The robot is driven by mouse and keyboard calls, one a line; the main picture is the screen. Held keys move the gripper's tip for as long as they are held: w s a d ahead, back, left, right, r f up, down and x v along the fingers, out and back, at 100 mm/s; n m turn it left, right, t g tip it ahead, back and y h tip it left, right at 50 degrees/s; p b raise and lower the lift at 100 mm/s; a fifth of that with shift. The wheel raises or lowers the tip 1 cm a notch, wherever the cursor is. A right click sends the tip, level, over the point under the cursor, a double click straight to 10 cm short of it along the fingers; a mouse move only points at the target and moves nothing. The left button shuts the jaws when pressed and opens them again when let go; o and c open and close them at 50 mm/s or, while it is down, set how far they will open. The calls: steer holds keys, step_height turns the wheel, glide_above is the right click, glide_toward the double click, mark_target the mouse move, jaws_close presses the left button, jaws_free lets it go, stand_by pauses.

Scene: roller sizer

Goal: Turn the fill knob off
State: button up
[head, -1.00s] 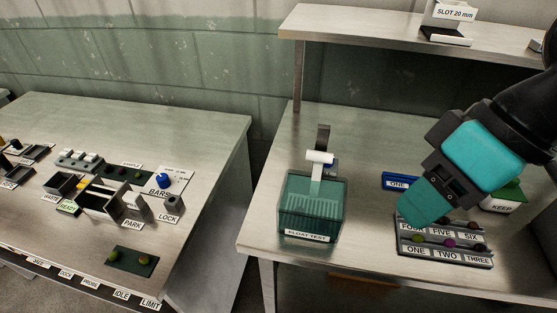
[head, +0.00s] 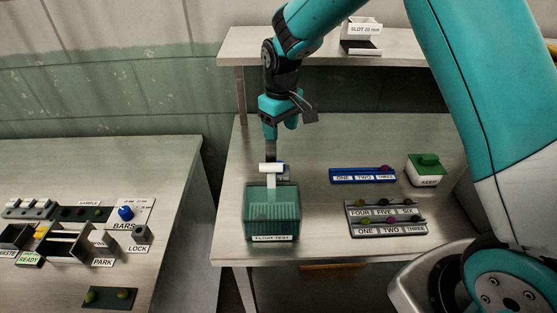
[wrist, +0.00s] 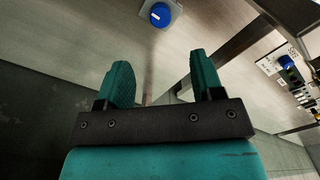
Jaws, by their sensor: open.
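A blue knob (wrist: 160,14) with a white mark sits on a pale square plate at the top edge of the wrist view, ahead of my fingers. I take it as the fill knob; no label on it is readable. In the head view a bit of blue (head: 282,168) shows behind the white spout (head: 269,168) of the FLOAT TEST tank (head: 272,217), mostly hidden. My gripper (head: 281,127) points down above and behind the tank. Its two teal fingers (wrist: 162,75) are apart with nothing between them, clear of the knob.
A raised shelf (head: 310,47) is behind my arm. Numbered racks (head: 388,231) and a green KEEP box (head: 427,172) stand right. Another blue knob, BARS (head: 125,213), is on the left table.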

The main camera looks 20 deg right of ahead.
steer(key=f+p, duration=0.1)
steer(key=f, duration=0.5)
steer(key=f+p, duration=0.2)
steer(key=f, duration=0.4)
steer(key=shift+w+a+f+p, duration=0.1)
steer(key=shift+w+f+p, duration=0.1)
steer(key=shift+p, duration=0.1)
steer(key=c, duration=0.9)
